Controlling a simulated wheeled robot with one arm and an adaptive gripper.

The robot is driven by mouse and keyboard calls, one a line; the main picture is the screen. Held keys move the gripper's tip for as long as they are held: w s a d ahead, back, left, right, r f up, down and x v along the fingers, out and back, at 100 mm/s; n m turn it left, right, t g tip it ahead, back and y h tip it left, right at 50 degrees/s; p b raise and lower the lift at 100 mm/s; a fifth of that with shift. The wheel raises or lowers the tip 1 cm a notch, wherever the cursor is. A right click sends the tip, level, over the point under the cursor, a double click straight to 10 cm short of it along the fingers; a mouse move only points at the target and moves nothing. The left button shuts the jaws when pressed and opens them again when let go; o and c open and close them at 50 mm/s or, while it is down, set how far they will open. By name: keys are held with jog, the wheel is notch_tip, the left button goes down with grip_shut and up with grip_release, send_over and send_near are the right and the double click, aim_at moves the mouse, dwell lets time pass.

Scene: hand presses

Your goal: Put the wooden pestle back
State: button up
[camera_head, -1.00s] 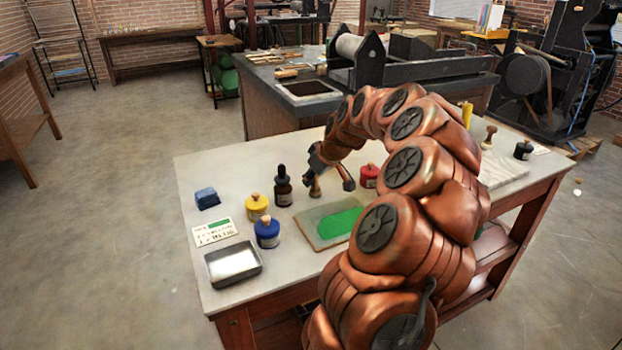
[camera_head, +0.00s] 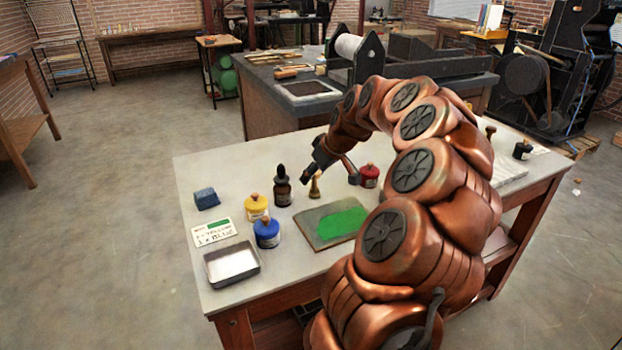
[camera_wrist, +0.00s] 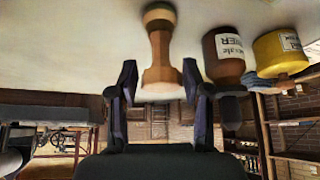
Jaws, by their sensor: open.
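The wooden pestle (camera_head: 315,188) stands upright on the pale table between the dark dropper bottle and the red jar. In the wrist view, which looks upside down, the pestle (camera_wrist: 160,50) appears in the middle, its near end in line with the gap between my fingers. My gripper (camera_head: 331,176) is open just above and beside it in the head view. In the wrist view my gripper (camera_wrist: 159,72) has its two fingers apart, one on each side of the pestle, with visible space between them and the wood.
A slab with green ink (camera_head: 343,222) lies in front. The dropper bottle (camera_head: 282,190), yellow jar (camera_head: 257,207), blue jar (camera_head: 267,233) and red jar (camera_head: 369,175) stand close by. A metal tray (camera_head: 210,272), card (camera_head: 222,233) and blue block (camera_head: 206,198) are left.

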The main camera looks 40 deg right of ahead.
jog(key=v, duration=0.9)
jog(key=shift+a, duration=0.15)
jog(key=a+f+g, duration=0.1)
jog(key=a, duration=0.7)
jog(key=s+a+n+g+y, duration=0.1)
jog(key=a, duration=0.8)
jog(key=s+a+f+n+g, duration=0.1)
jog(key=a, duration=0.7)
jog(key=shift+s+a+f+y, duration=0.15)
jog(key=shift+s+f+y, duration=0.15)
jog(key=shift+y, duration=0.1)
jog(key=s+a+f+g, duration=0.4)
jog(key=s+a+f, duration=0.1)
jog(key=s+a, duration=0.55)
jog(key=s+f+m+g+h, duration=0.1)
jog(key=s+f, duration=0.1)
jog(key=s, duration=0.5)
jog(key=s+a+f+m+g+h, duration=0.1)
jog(key=s+f, duration=0.2)
jog(key=s, duration=0.4)
jog(key=shift+a, duration=0.15)
